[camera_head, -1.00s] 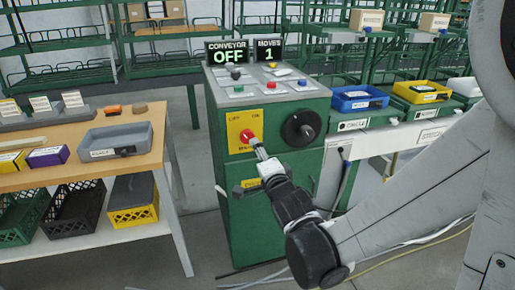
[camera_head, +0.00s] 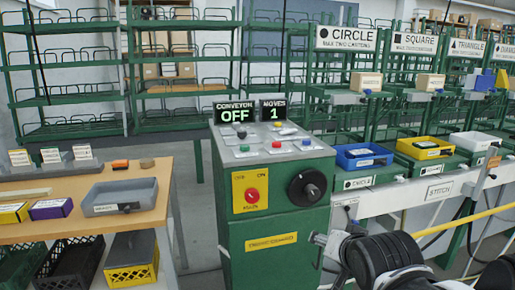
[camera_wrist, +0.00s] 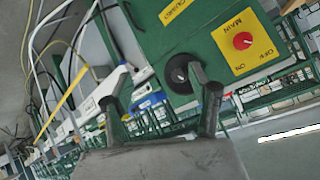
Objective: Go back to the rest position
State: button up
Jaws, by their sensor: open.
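My gripper (camera_head: 321,246) is in front of the lower right side of the green control cabinet (camera_head: 285,228) in the head view, partly hidden by my own wrist. In the wrist view my gripper (camera_wrist: 160,98) has its two fingers spread wide with nothing between them. The red main knob (camera_head: 252,195) sits on a yellow plate with OFF and ON marks, clear of my gripper. The knob also shows in the wrist view (camera_wrist: 243,40). A black handwheel (camera_head: 308,188) is right of it; in the wrist view the handwheel (camera_wrist: 183,72) appears beyond the fingers.
Displays on the cabinet read CONVEYOR OFF (camera_head: 236,113) and MOVES 1 (camera_head: 272,110). A wooden table (camera_head: 165,190) with a grey tray (camera_head: 120,200) stands left. Blue (camera_head: 362,157) and yellow (camera_head: 424,149) bins stand right, beside a white rail (camera_head: 400,188). Floor shows between table and cabinet.

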jog(key=s+d+f+n+g, duration=0.1)
jog(key=s+d+n+g, duration=0.1)
jog(key=s, duration=0.5)
jog(key=s+d+f+n+g, duration=0.1)
jog(key=s+d+n+g, duration=0.15)
jog(key=s, duration=0.35)
notch_tip(320, 180, up, 15)
jog(key=a+t+p, duration=0.1)
jog(key=p, duration=1.3)
